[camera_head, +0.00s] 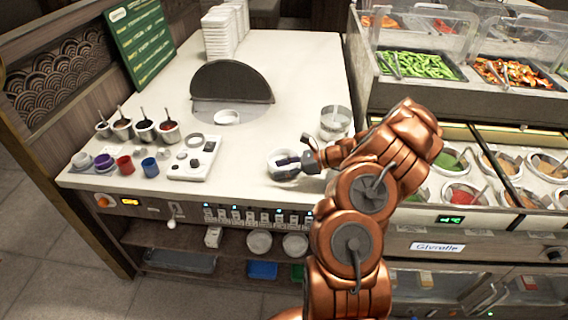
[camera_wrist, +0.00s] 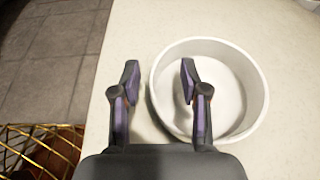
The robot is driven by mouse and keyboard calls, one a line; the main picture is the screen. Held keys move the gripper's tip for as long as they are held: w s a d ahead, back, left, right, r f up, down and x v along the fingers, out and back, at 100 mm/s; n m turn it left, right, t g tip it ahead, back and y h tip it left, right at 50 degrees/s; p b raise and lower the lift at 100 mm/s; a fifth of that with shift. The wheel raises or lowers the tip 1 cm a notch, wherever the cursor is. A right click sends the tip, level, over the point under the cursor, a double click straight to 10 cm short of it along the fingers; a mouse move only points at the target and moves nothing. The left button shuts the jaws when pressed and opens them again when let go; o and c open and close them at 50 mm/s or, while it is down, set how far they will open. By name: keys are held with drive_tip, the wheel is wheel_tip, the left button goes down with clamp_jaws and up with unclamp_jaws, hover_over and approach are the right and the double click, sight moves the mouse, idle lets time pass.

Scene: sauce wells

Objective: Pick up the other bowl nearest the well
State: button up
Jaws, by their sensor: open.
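A white round bowl (camera_head: 273,174) stands upright on the pale counter near its front edge. It fills the right middle of the wrist view (camera_wrist: 228,90) and looks empty there. My gripper (camera_head: 298,162) is over this bowl, open. In the wrist view my gripper (camera_wrist: 159,75) has its right finger over the inside of the bowl and its left finger outside, over the counter, with the left rim between them. I cannot tell how deep the fingers reach.
A grey pot (camera_head: 335,122) stands behind my gripper. Sauce cups with spoons (camera_head: 145,130) and a white button box (camera_head: 195,158) are to the left. Sauce wells (camera_head: 463,194) line the right counter. White stacked containers (camera_head: 220,35) stand at the back.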

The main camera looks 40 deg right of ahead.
clamp_jaws()
idle(0.6)
